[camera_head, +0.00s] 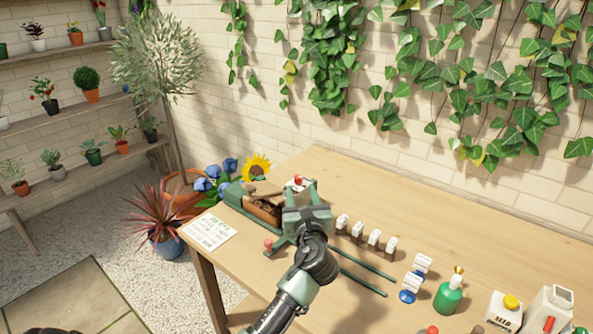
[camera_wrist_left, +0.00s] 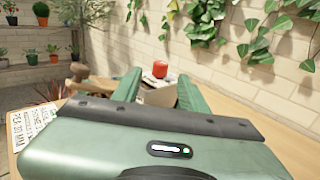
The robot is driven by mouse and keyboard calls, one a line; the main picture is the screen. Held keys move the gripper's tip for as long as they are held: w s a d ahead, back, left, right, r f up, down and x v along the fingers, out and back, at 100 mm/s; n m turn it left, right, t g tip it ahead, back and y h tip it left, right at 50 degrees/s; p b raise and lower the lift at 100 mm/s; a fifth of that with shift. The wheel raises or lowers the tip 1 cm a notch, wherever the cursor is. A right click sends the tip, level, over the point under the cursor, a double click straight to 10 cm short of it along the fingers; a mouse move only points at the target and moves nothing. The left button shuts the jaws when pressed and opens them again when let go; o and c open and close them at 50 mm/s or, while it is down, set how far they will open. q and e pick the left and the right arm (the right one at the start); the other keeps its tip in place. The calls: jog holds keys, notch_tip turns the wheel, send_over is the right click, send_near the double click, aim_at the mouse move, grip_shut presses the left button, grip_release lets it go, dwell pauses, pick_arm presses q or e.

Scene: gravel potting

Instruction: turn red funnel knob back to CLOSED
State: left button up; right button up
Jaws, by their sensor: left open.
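The red knob (camera_head: 298,180) sits on top of a pale block at the back of the bench; it also shows in the left wrist view (camera_wrist_left: 160,69). My left gripper (camera_head: 302,190) is open, its green fingers spread either side of the knob in the wrist view. I cannot tell how close they are to it, and no contact shows. The pale block (camera_wrist_left: 157,92) under the knob is partly hidden by my gripper. Any marking such as CLOSED is not readable. My right gripper is not in view.
A green-ended wooden trough (camera_head: 263,210) with dark contents stands left of my gripper. A printed card (camera_head: 209,232) lies at the bench's left edge. Several small white-tagged blocks (camera_head: 374,238) stand to the right, with a green bottle (camera_head: 448,297) nearer the front. The bench's back right is clear.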

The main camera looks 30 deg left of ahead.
aim_at(299, 179)
pick_arm(q)
jog(key=shift+w+a+r, duration=0.1)
jog(key=shift+w+a, duration=0.2)
jog(key=shift+w, duration=0.1)
jog(key=shift+w+a+r, duration=0.2)
jog(key=shift+r, duration=0.05)
jog(key=x, duration=0.4)
jog(key=shift+w+a, duration=0.2)
jog(key=shift+w, duration=0.05)
jog(key=shift+w+a, duration=0.15)
jog(key=shift+w, duration=0.05)
jog(key=c, duration=0.8)
grip_shut()
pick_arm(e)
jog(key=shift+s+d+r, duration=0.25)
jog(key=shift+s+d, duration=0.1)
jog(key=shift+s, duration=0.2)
